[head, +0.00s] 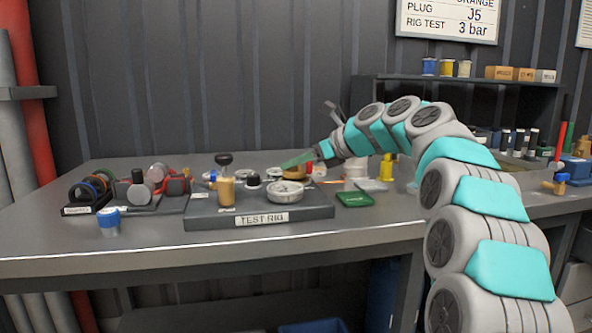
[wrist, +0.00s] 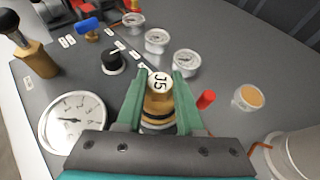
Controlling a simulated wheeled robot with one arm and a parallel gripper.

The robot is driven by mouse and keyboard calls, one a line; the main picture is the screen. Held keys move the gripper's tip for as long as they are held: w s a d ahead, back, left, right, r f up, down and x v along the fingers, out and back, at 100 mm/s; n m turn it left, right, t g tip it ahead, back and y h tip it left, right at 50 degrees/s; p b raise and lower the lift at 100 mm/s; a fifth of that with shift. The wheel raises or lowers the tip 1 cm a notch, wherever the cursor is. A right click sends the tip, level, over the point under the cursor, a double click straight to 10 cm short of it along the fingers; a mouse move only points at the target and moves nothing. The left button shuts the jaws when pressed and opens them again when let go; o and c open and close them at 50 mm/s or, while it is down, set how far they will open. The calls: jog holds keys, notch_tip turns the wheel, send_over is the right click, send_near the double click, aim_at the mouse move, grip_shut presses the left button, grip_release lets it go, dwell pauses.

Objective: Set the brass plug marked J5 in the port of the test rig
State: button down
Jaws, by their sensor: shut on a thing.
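The brass plug (wrist: 158,104) shows in the wrist view with J5 on its white end face and dark and orange bands around its body. My gripper (wrist: 160,86) is shut on it, a green finger on each side. The test rig (head: 208,222) is a grey block on the bench in the head view, and its grey top also shows in the wrist view (wrist: 112,84). In the head view my gripper (head: 300,160) is over the rig's right rear part. I cannot make out the port or tell whether the plug touches the rig.
A red-capped part (wrist: 206,99) is close right of my gripper. A green case (head: 354,199) lies right of the rig.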

jog(key=shift+f, duration=0.7)
jog(key=c, duration=0.5)
grip_release()
jog(key=shift+f, duration=0.1)
jog(key=shift+c, duration=0.2)
jog(key=shift+d+r, duration=0.15)
jog(key=shift+r, duration=0.05)
jog(key=v, duration=1.1)
jog(key=shift+s+d, duration=0.25)
jog(key=shift+r, duration=0.1)
